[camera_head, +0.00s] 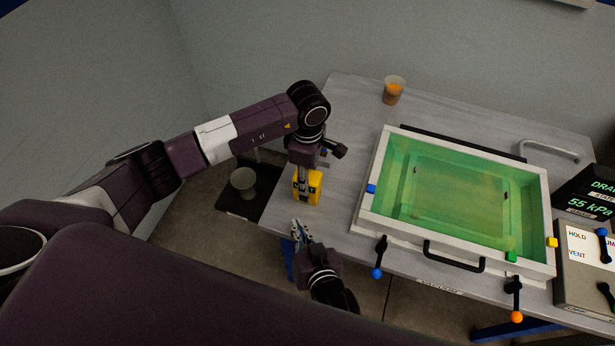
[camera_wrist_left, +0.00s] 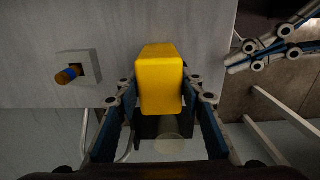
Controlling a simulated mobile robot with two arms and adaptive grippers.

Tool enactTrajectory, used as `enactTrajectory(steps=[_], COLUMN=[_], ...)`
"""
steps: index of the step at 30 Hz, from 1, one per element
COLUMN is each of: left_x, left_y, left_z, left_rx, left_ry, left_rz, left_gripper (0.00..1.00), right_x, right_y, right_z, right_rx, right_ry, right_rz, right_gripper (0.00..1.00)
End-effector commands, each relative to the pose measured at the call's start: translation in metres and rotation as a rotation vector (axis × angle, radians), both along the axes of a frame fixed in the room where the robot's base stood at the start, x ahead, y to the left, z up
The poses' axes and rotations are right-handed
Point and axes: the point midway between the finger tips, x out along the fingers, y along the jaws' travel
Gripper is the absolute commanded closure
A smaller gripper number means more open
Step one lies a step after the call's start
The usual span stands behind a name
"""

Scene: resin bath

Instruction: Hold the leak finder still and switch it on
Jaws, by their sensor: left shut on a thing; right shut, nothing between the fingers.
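The leak finder appears to be the yellow block-shaped device (camera_head: 313,192) at the left front edge of the table. In the left wrist view its yellow body (camera_wrist_left: 159,80) sits between the fingers. My left gripper (camera_head: 307,176) reaches down from above and is shut on it. The gripper hides part of the device, and I cannot make out its switch. My right gripper (camera_head: 299,231) is shut and empty, just in front of the device and apart from it. Its fingers also show at the upper right of the left wrist view (camera_wrist_left: 268,50).
A green-filled bath (camera_head: 371,215) with clamps and a black handle stands right of the grippers on the grey table (camera_head: 345,110). A cup with orange contents (camera_head: 393,92) stands behind. A grey pot (camera_head: 243,182) sits lower left. Control boxes (camera_head: 583,262) are at right.

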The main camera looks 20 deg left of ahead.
Motion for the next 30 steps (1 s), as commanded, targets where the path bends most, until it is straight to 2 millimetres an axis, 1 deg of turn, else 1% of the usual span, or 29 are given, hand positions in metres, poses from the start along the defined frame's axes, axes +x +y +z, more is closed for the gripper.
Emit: enactTrajectory(steps=[4,5,9,10,17,20,23,26,30], left_x=[0.001,0.001,0.001,0.001,0.001,0.001,0.002,0.002,0.002], left_y=[0.001,0.001,0.000,0.000,0.000,0.000,0.000,0.000,0.001], left_z=[0.000,0.000,0.000,0.000,0.001,0.004,0.016,0.035,0.066], left_rx=[0.001,0.001,0.001,0.001,0.000,0.000,-0.001,0.000,0.001], left_ry=[-0.001,-0.001,-0.002,-0.002,-0.002,-0.003,-0.005,-0.007,-0.007], left_rz=[0.001,0.001,0.001,0.001,0.000,0.000,0.001,-0.002,-0.001], left_gripper=[0.94,0.61,0.46,0.44,0.44,0.44,0.44,0.44,0.44], right_x=[0.000,0.000,0.000,0.000,0.000,0.000,0.000,0.000,0.000], right_y=[0.000,0.000,0.000,0.000,0.000,0.000,0.000,0.000,0.000], right_z=[0.000,0.000,0.000,0.000,0.000,0.000,0.000,0.000,0.000], right_rx=[0.000,0.000,0.000,0.000,0.000,0.000,0.000,0.000,0.000], right_ry=[-0.001,0.000,0.000,0.000,0.000,0.000,0.000,0.000,0.000], right_rz=[0.000,0.000,0.000,0.000,0.000,0.000,0.000,0.000,0.000], right_gripper=[1.00,1.00,1.00,1.00,1.00,1.00,1.00,1.00,1.00])
